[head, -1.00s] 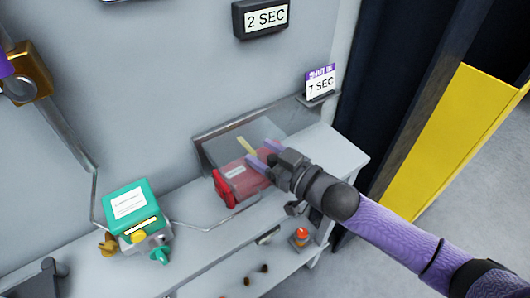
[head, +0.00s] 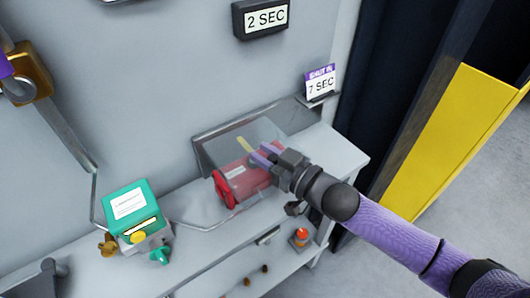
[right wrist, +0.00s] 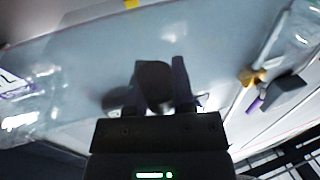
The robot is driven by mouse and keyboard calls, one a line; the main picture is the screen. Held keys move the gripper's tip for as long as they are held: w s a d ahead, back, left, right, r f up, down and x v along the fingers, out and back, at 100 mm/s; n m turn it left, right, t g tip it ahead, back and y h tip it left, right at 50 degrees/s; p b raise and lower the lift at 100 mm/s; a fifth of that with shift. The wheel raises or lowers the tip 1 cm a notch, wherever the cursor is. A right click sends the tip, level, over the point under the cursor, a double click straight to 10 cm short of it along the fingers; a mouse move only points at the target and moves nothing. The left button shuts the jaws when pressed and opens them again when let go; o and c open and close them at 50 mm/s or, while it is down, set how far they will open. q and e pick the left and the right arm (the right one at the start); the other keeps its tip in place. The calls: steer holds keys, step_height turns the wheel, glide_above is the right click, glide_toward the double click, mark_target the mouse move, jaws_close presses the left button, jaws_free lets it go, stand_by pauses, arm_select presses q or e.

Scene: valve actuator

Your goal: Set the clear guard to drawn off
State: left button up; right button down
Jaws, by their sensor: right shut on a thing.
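The clear guard (head: 268,131) is a see-through cover around the red actuator (head: 240,180) on the bench against the wall. My right gripper (head: 262,155) reaches in from the right, at the guard's right side. Its fingers are shut on a part of the guard. In the right wrist view a dark block (right wrist: 154,84) sits between the two fingers, with a pale, hazy clear surface beyond. The exact grip spot is hard to see. My left gripper is not in view.
A green box (head: 128,203) with a yellow knob stands on the bench to the left. A "2 SEC" sign (head: 265,17) and a "7 SEC" card (head: 320,84) are on the wall side.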

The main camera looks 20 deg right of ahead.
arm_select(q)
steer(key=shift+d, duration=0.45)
